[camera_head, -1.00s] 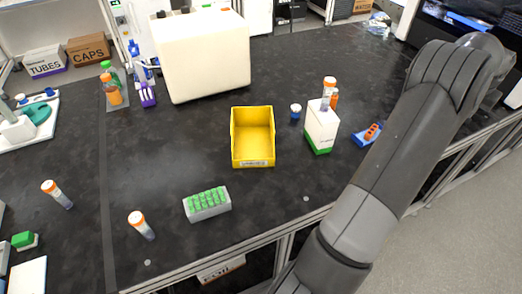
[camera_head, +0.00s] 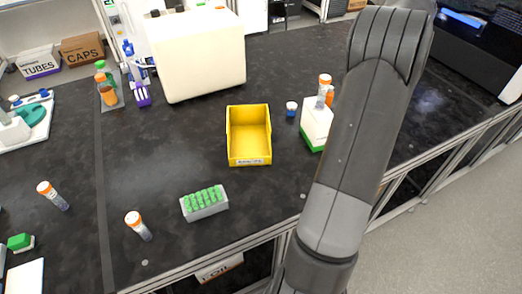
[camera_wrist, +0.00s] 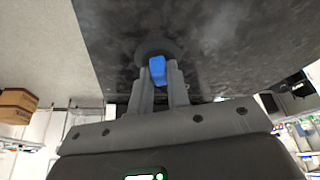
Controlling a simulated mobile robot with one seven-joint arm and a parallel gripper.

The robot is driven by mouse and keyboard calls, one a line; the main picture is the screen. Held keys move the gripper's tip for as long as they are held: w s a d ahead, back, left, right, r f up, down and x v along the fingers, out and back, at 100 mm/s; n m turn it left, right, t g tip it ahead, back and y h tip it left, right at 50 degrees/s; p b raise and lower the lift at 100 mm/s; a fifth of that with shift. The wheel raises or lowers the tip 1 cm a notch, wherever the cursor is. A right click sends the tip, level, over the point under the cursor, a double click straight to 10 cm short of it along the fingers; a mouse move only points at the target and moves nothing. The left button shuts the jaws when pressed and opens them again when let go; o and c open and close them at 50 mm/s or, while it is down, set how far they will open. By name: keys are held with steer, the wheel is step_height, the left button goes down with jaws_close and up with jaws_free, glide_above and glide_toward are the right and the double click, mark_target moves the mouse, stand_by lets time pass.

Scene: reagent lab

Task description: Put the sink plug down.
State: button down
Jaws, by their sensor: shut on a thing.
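The sink plug (camera_wrist: 157,70) shows in the wrist view as a blue grip on a dark round disc. My gripper (camera_wrist: 159,75) is shut on the blue grip, with one finger on each side. The disc lies beyond the fingertips, against the dark bench top (camera_wrist: 225,45); I cannot tell whether it touches the bench. In the head view my arm covers the right side of the bench, and both the gripper and the plug are hidden.
A yellow bin (camera_head: 248,160) stands mid-bench, with a green-capped tube rack (camera_head: 205,208) in front. A white-and-green box (camera_head: 315,122) and a blue-capped vial (camera_head: 291,108) stand near my arm. A large cream box (camera_head: 200,58) is behind. Bare bench lies right of my arm (camera_head: 430,105).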

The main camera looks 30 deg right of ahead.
steer(key=w+a+n+t+y, duration=0.15)
steer(key=w+a, duration=0.45)
steer(key=a, duration=0.7)
steer(key=w+a+n, duration=0.3)
steer(key=w+a, duration=0.3)
steer(key=a, duration=0.7)
steer(key=w+a+n+t+y, duration=0.1)
steer(key=w+a+n, duration=0.2)
steer(key=w+a, duration=0.75)
steer(key=s+a+n+y, duration=0.1)
steer(key=s+a+n, duration=0.3)
steer(key=a, duration=1.2)
steer(key=s+a+n+y, duration=0.1)
steer(key=s+a, duration=0.5)
steer(key=a, duration=1)
step_height(320, 180, down, 12)
steer(key=w+a+f, duration=0.1)
steer(key=a+f, duration=0.1)
steer(key=a, duration=0.1)
steer(key=a+f, duration=0.2)
steer(key=a, duration=0.2)
steer(key=w+a+f, duration=0.1)
steer(key=a+f, duration=0.2)
steer(key=a, duration=0.1)
steer(key=shift+w, duration=0.3)
steer(key=shift+a, duration=0.15)
steer(key=shift+f, duration=2)
